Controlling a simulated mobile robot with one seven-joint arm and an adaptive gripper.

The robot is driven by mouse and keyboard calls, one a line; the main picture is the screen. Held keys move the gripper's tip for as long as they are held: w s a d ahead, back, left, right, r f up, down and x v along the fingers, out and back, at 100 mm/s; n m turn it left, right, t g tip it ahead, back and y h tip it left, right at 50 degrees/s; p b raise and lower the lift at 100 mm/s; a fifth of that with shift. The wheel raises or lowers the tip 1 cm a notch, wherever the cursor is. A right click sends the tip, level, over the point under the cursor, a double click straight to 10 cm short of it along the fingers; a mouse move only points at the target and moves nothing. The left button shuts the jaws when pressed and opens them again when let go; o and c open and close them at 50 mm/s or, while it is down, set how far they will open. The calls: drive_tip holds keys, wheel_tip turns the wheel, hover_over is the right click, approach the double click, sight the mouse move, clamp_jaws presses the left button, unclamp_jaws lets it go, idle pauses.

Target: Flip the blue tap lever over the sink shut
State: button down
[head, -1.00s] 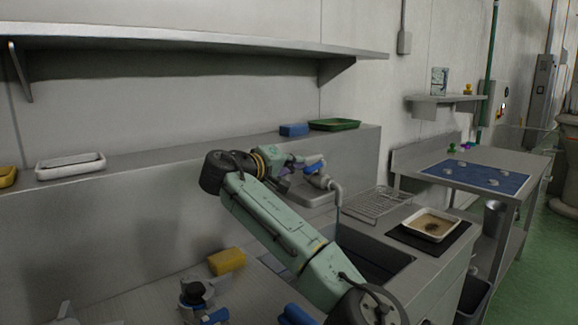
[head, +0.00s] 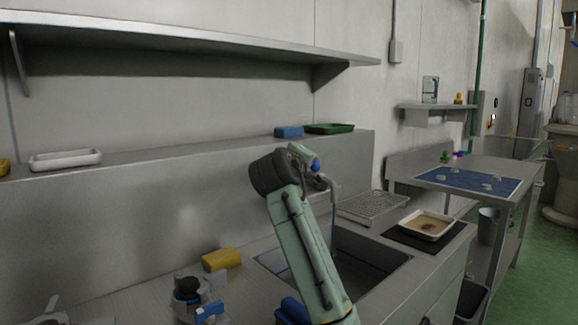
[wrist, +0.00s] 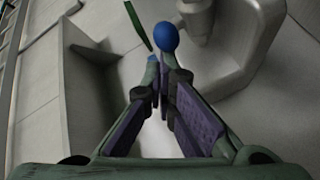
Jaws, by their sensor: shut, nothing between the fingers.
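The blue tap lever (head: 316,164) shows in the head view just beyond my arm's end, above the grey tap (head: 335,186). In the wrist view the blue round end of the lever (wrist: 166,37) is just beyond my fingertips, beside the grey tap body (wrist: 196,22). My gripper (wrist: 161,78) is shut and empty, its purple-padded fingers converging below the lever end. I cannot tell whether they touch. In the head view my gripper is mostly hidden behind my arm. The sink (head: 370,255) lies below the tap, partly behind my arm.
A blue block (head: 289,132) and a green tray (head: 330,128) sit on the ledge behind. A yellow sponge (head: 221,259) lies on the counter left of the sink. A wire rack (head: 372,203) and a white tray (head: 427,222) are to the right.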

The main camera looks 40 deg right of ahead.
drive_tip(key=s+n+t+y, duration=0.1)
drive_tip(key=s+d+n+t+y+p, duration=0.1)
drive_tip(key=t, duration=0.1)
drive_tip(key=shift+s+d+r+n, duration=0.15)
drive_tip(key=shift+s+d+n, duration=0.1)
drive_tip(key=shift+n, duration=0.15)
drive_tip(key=shift+s+d+n+t+y+p, duration=0.5)
drive_tip(key=shift+s+d+y+p, duration=0.2)
drive_tip(key=shift+d, duration=0.2)
drive_tip(key=shift+s+d+n+t+y+p, duration=0.5)
drive_tip(key=shift+s+d+y+p, duration=0.1)
drive_tip(key=shift+s+d, duration=0.2)
drive_tip(key=shift+d, duration=0.15)
